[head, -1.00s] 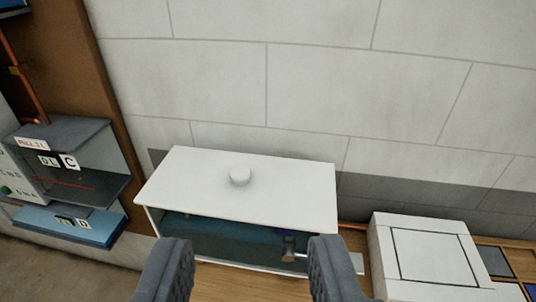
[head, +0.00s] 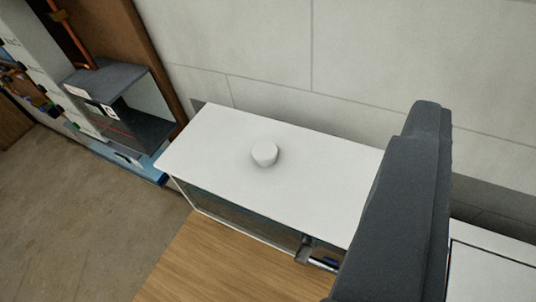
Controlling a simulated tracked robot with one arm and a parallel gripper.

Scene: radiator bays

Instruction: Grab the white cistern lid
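The white cistern lid (head: 225,150) is a flat slab lying on top of the cistern, with a round white knob (head: 265,154) near its middle. The cistern's front is open or clear below the lid, and a metal fitting (head: 305,250) shows at its lower right. My gripper (head: 417,125) is the dark grey shape at the right, in front of the lid's right end, which it hides. Its fingers overlap in this view, so the gap between them does not show. The knob is clear of my gripper in the picture.
A pale tiled wall (head: 400,50) stands behind the cistern. A wooden surface (head: 205,262) lies in front of it. Grey shelves (head: 110,85) and a copper pipe (head: 70,30) are at the left. A white box (head: 490,270) is at the lower right. Brown floor is clear at lower left.

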